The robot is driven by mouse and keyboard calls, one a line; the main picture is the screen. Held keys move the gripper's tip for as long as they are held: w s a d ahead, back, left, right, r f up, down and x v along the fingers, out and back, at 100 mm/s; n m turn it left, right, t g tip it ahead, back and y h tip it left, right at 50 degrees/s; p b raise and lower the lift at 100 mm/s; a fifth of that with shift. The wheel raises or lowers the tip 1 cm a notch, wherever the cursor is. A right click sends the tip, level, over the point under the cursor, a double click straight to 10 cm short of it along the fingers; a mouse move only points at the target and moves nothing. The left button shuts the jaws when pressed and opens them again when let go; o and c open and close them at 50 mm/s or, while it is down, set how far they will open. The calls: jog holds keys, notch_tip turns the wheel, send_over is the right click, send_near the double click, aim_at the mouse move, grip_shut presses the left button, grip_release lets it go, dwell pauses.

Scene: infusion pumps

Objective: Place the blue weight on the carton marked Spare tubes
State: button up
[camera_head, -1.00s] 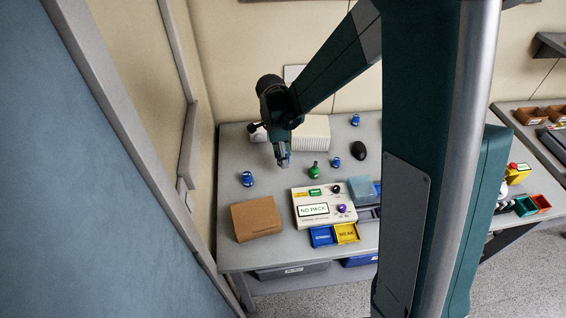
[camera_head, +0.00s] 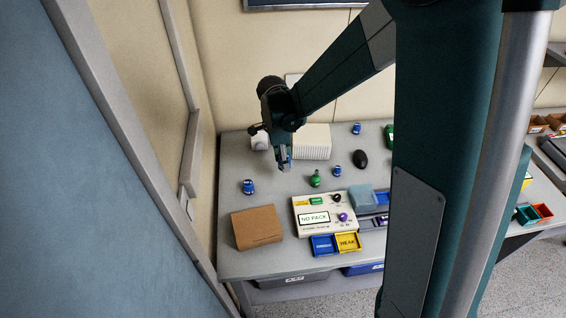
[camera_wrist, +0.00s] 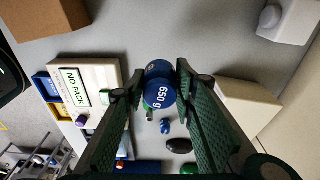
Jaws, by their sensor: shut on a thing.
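My gripper (camera_head: 285,166) is shut on a blue weight (camera_wrist: 160,85), which reads "650 g" in the wrist view. In the head view the gripper hangs over the back left part of the table, and the held weight is small there and mostly hidden by the fingers. A brown carton (camera_head: 257,227) stands at the table's front left, below and left of the gripper in the head view. Part of the carton also shows at the upper left of the wrist view (camera_wrist: 45,12). No marking on it is readable.
Blue weights stand on the table (camera_head: 235,268) at left (camera_head: 248,187), middle (camera_head: 336,171) and back (camera_head: 356,128). A green weight (camera_head: 316,179) stands behind the "NO PACK" device (camera_head: 325,213). A white ribbed box (camera_head: 312,141) and a black mouse-like object (camera_head: 360,158) are farther back.

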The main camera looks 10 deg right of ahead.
jog(key=s+a+r+n+p, duration=0.15)
jog(key=s+a+r, duration=0.25)
jog(key=s+a, duration=0.4)
notch_tip(320, 180, up, 3)
jog(key=p, duration=0.3)
send_over(257, 222)
jog(key=shift+s+a+r+n, duration=0.15)
jog(key=shift+a+n, duration=0.1)
jog(key=shift+n, duration=0.2)
jog(key=shift+f, duration=2.9)
jog(key=shift+f, duration=2.1)
jog(key=shift+f+b, duration=0.15)
jog(key=shift+b, duration=0.2)
